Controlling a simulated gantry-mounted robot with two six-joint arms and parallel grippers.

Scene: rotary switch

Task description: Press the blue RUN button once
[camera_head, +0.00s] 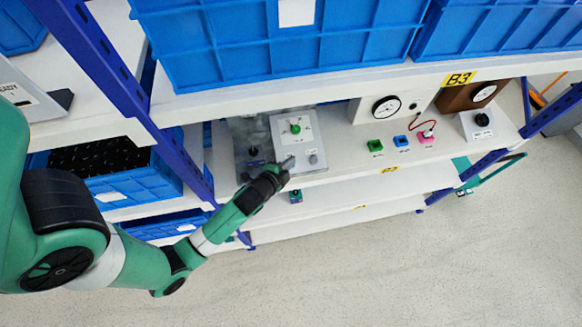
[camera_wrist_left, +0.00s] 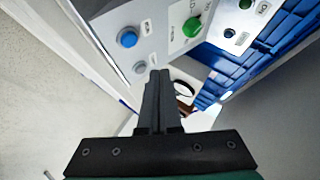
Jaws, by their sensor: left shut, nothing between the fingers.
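The blue button (camera_wrist_left: 127,38) sits on a light control panel (camera_wrist_left: 165,15) in the left wrist view. A grey button (camera_wrist_left: 139,68) is beside it, and a green rotary knob (camera_wrist_left: 192,27) is on the same panel. In the head view the panel (camera_head: 283,130) stands on the shelf with its green knob (camera_head: 295,126) and grey button (camera_head: 313,159); my gripper hides the blue button there. My left gripper (camera_head: 287,163) is shut and empty at the panel's lower part. In the wrist view its fingertips (camera_wrist_left: 158,74) appear beside the grey button; contact cannot be told.
Blue crates (camera_head: 280,45) fill the shelf above. Right of the panel are a green block (camera_head: 375,146), a blue block (camera_head: 401,141), a pink block (camera_head: 427,137) and a white gauge box (camera_head: 375,112). A blue rack post (camera_head: 165,135) stands left. The floor in front is clear.

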